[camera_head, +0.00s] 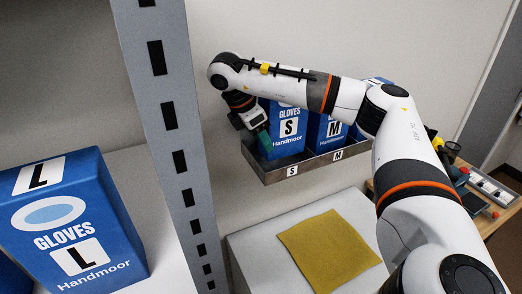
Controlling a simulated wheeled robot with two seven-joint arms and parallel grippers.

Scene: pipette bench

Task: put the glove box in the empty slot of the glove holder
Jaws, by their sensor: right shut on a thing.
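The glove holder (314,163) is a metal tray on the wall, with S and M labels on its front rim. My right gripper (258,132) is at the left side of a blue S glove box (287,146) and shut on it. This box stands about upright at the holder's left end, behind the S label; I cannot tell whether it rests on the tray floor. A blue M glove box (328,140) stands to its right. Another blue box (379,80) shows only its top behind my right arm, which hides the holder's right part. My left gripper is not in view.
A yellow cloth (328,250) lies on a white surface below the holder. A wooden bench (497,226) with small items is at the right.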

